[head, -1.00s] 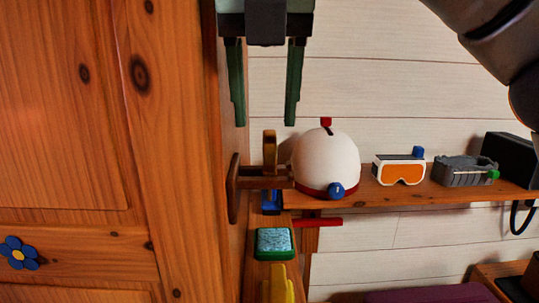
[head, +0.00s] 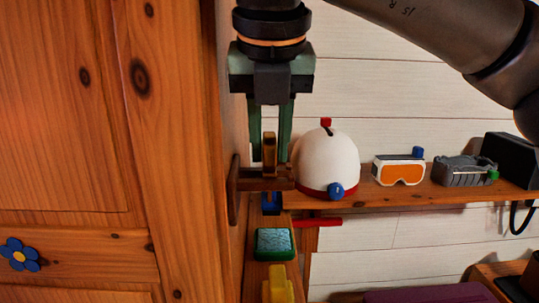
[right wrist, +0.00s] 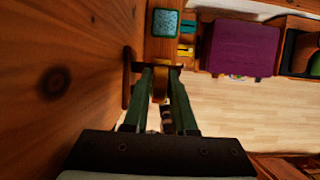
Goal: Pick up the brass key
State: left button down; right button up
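The brass key (head: 269,155) stands upright at a wooden peg holder (head: 248,179) fixed to the side of the wooden cabinet. My right gripper (head: 270,157) comes down from above, with one green finger on each side of the key and little or no gap. In the right wrist view, the key (right wrist: 160,84) shows between the converging fingertips (right wrist: 161,72), which look closed on it. The key's lower part is partly hidden by the holder. My left gripper is not in view.
The cabinet (head: 170,130) is close on the left. A green-rimmed sponge-like block (head: 273,244) lies below.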

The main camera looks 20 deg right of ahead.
grip_shut()
dwell(0.4)
jog(key=shift+d+r, duration=0.15)
jog(key=shift+r, duration=0.4)
notch_tip(320, 180, up, 6)
jog(key=s+d, duration=0.2)
jog(key=d, duration=0.7)
jog(key=s+d+b, duration=0.1)
jog(key=s+d, duration=0.2)
jog(key=d, duration=0.7)
jog(key=shift+s, duration=0.3)
